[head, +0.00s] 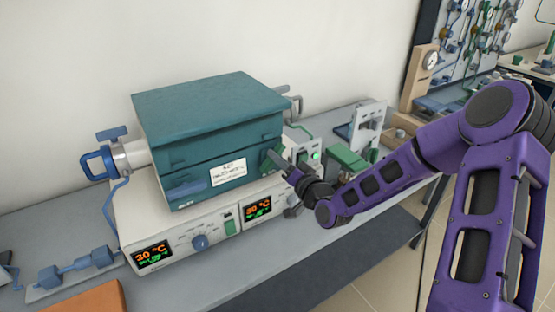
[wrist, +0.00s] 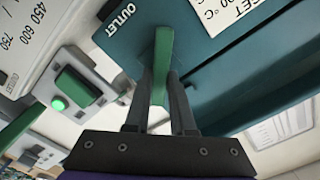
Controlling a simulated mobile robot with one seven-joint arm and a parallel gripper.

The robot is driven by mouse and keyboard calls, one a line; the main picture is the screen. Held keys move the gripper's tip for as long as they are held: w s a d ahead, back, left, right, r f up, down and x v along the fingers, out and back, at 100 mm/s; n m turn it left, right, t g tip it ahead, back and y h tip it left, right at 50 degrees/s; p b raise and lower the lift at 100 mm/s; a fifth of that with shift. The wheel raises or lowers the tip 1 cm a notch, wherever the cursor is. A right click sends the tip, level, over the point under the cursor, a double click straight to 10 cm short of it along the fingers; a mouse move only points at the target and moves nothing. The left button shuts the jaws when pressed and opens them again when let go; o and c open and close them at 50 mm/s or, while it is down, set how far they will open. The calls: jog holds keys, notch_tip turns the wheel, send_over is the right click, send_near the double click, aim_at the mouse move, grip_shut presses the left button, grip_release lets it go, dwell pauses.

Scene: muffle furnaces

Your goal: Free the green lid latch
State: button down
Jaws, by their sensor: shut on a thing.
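The green lid latch (wrist: 162,50) is a narrow green bar on the teal furnace box (wrist: 215,75), near the printed word OUTLET. My gripper (wrist: 161,82) is shut on this latch, with one dark finger on each side of it. In the head view the latch (head: 270,160) shows at the front right of the teal furnace (head: 200,115). My gripper (head: 280,165) reaches it from the right. The furnace lid on top looks closed. The fingers partly hide the latch in the head view, so its exact angle is hard to tell.
The furnace sits on a white control base (head: 180,240) with orange displays and a blue knob (head: 200,242). A blue handle (head: 97,162) sticks out at left. A white unit with a green light (head: 315,155) and a green block (head: 347,157) stand at right. The bench front (head: 290,265) is clear.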

jog(key=m, duration=0.9)
jog(key=shift+w+d+f, duration=0.1)
jog(key=shift+f, duration=0.15)
dwell(0.4)
jog(key=c, duration=0.8)
grip_release()
jog(key=shift+f, duration=0.1)
jog(key=shift+o, duration=0.2)
jog(key=p+v, duration=0.3)
jog(key=v, duration=1.4)
jog(key=shift+d, duration=0.2)
